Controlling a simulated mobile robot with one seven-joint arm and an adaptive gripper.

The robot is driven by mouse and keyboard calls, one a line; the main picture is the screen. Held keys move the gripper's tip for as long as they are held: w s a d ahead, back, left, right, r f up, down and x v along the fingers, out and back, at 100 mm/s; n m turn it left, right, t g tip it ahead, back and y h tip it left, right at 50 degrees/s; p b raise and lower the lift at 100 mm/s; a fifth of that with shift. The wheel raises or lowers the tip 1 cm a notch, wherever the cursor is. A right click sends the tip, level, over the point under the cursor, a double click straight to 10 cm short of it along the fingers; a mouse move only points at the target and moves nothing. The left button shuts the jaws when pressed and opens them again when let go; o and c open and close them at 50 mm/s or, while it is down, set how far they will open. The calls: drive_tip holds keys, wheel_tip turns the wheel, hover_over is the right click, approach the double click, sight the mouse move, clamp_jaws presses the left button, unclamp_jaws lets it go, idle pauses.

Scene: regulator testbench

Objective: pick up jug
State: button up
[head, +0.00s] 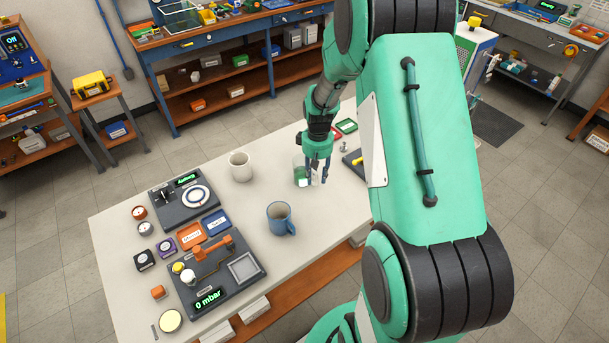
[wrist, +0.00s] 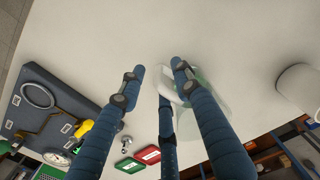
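A clear jug (head: 300,174) with green in it stands on the light table, right of the white mug. The wrist view shows the jug (wrist: 217,92) as a pale see-through shape, partly hidden behind the right-hand finger. My gripper (head: 315,177) points down at the jug from above, with its fingers overlapping it in the head view. In the wrist view, the blue jointed fingers of my gripper (wrist: 157,80) are spread apart, with a gap between the tips. I cannot tell whether any finger touches the jug.
A white mug (head: 241,167) and a blue mug (head: 281,218) stand nearby on the table (head: 330,235). Dark instrument panels (head: 185,200) fill its left side. Red and green items (head: 345,127) lie beyond my gripper. The table is bare between the two mugs and the jug.

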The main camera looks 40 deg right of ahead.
drive_tip(key=shift+f, duration=1.6)
clamp_jaws()
